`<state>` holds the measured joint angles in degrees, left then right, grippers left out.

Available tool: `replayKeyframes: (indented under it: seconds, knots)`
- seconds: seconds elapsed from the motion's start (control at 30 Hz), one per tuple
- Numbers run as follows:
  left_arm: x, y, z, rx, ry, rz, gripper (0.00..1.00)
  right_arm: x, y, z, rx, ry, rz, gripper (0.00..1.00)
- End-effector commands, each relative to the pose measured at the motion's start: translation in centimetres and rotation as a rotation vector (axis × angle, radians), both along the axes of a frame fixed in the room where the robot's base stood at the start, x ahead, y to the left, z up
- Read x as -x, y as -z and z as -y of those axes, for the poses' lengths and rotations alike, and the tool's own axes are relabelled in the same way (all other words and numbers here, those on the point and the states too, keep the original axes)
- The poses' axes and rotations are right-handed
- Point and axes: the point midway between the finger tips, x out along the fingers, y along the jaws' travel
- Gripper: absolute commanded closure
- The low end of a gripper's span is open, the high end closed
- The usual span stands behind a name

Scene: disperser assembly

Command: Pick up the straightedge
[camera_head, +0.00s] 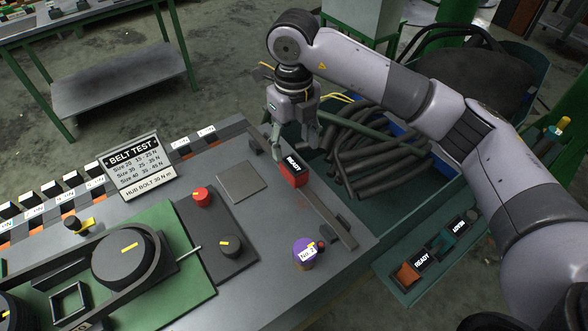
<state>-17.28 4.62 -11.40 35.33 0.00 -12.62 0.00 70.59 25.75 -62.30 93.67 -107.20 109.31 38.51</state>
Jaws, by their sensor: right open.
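A long, thin grey bar, which looks like the straightedge (328,215), lies near the right edge of the grey workbench (230,155). My right gripper (291,148) points down over the far end of the bar, just behind the red block. Its fingers are apart and nothing shows between them. I cannot tell whether the fingers touch the bar. My left gripper is not in view.
A blue bin of dark rods (365,155) stands right of the bench. A purple-topped item (303,250) stands near the bar's near end. A BELT TEST sign (135,168) and a green plate with a black pulley (125,262) are at the left. A flat grey square (241,181) lies mid-bench.

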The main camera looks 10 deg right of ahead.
Motion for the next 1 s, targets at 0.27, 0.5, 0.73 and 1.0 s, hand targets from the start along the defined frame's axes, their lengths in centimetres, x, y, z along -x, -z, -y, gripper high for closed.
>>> replayKeyframes:
  seconds: [0.27, 0.5, 0.73, 1.0]
  knots:
    - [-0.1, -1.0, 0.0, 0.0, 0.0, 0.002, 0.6, 0.0, 2.6, 0.0, -0.001, -0.001, 0.0, 0.43]
    - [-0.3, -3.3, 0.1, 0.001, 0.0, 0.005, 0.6, 0.4, 5.6, 0.1, 0.0, -0.001, -0.004, 0.43]
    - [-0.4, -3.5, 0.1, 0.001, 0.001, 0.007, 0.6, 0.2, 7.7, 0.0, -0.001, -0.001, 0.001, 0.43]
    - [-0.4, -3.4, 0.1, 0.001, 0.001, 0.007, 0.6, 0.2, 7.8, 0.0, -0.002, -0.001, 0.001, 0.49]
